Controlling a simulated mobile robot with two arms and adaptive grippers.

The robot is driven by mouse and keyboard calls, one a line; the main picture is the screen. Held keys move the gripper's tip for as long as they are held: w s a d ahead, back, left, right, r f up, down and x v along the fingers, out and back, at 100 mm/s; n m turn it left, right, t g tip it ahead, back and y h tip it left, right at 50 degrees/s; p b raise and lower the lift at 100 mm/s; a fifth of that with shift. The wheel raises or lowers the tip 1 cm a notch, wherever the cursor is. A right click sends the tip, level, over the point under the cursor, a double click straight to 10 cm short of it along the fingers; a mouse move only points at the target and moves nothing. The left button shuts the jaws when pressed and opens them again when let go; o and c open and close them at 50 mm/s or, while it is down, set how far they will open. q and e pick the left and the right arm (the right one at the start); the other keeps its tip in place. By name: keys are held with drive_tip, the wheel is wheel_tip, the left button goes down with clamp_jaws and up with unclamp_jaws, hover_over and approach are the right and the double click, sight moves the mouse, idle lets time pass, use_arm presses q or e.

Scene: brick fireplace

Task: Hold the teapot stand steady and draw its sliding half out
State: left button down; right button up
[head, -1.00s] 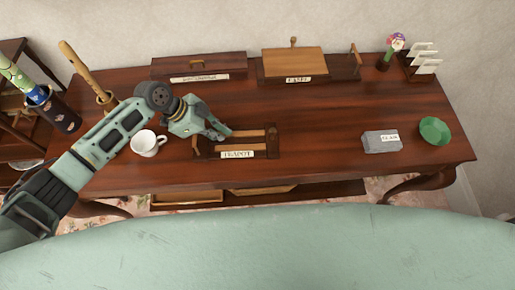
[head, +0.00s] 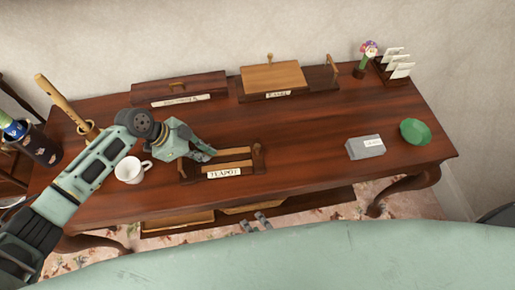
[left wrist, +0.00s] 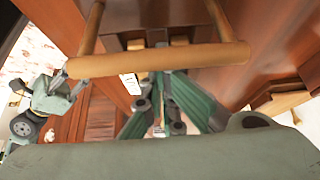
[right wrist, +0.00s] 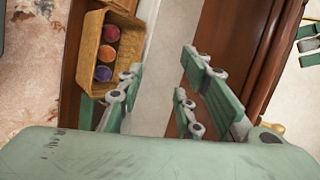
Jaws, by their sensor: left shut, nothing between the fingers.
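The teapot stand (head: 190,175) is a dark wooden base on the table. It has two lighter bars, upright ends and a white TEAPOT label (head: 224,172). My left gripper (head: 208,152) is shut and empty at the stand's back left, by the bars. In the left wrist view a light wooden bar (left wrist: 160,60) crosses just ahead of the shut fingers (left wrist: 160,105); it hides their tips, so I cannot tell whether they touch. My right gripper (head: 256,222) is open and empty at the table's front edge, apart from the stand; its spread fingers show in the right wrist view (right wrist: 165,85).
A white cup (head: 130,171) stands left of the stand, close under my left arm. Boxes (head: 272,77) line the back. A basket of coloured round items (right wrist: 95,25) is beside my right gripper.

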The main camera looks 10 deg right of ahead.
drive_tip(key=w+a+r+m, duration=0.1)
drive_tip(key=r+m, duration=0.3)
drive_tip(key=w+a+r+m+t, duration=0.1)
drive_tip(key=r+m, duration=0.2)
drive_tip(key=r, duration=0.1)
drive_tip(key=w+a+r+m+t+h, duration=0.1)
drive_tip(key=r+m, duration=0.3)
drive_tip(key=shift+r+m, duration=0.3)
drive_tip(key=shift+r, duration=0.1)
drive_tip(key=m+t+h, duration=0.1)
drive_tip(key=m+h, duration=0.2)
drive_tip(key=m, duration=0.7)
approach(258, 152)
drive_tip(key=x, duration=1.1)
drive_tip(key=shift+w, duration=0.15)
clamp_jaws()
